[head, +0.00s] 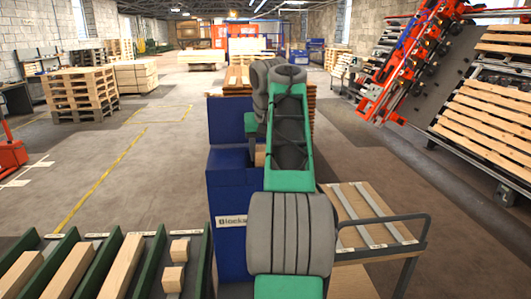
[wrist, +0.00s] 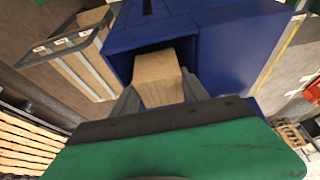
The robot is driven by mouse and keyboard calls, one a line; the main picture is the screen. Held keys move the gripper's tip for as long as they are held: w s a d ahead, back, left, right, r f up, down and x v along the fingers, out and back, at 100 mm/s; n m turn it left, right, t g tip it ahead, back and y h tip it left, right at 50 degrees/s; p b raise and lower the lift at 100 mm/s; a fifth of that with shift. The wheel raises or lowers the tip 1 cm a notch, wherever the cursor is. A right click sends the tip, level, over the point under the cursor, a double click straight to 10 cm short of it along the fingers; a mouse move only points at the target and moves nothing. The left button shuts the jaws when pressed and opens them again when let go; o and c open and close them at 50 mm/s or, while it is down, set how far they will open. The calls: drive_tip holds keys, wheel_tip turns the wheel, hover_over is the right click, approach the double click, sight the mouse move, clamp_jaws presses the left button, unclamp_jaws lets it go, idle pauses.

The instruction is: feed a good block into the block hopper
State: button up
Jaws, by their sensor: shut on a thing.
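A wooden block (wrist: 158,78) is clamped between the grey fingers of my gripper (wrist: 160,92) in the wrist view. The blue block hopper (wrist: 215,50) is just beyond it, and the block's far end is at the hopper's dark opening. I cannot tell how far inside it reaches. In the head view the hopper (head: 228,195) stands at the centre with a white label on its front. My arm covers its right side and hides the fingers. A small piece of wood (head: 260,156), probably the held block, shows beside the arm at the hopper's upper part.
A green-divided rack (head: 140,235) at the lower left holds long timbers and two short blocks (head: 180,250). A wood-topped cart (head: 345,205) with a metal rail stands right of the hopper. Stacked pallets (head: 80,95) are at the back left.

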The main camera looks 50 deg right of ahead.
drive_tip(key=shift+f+b, duration=0.3)
drive_tip(key=shift+f, duration=0.1)
idle(0.4)
drive_tip(key=o, duration=1.5)
drive_tip(key=p+v, duration=0.6)
drive_tip(key=v, duration=0.2)
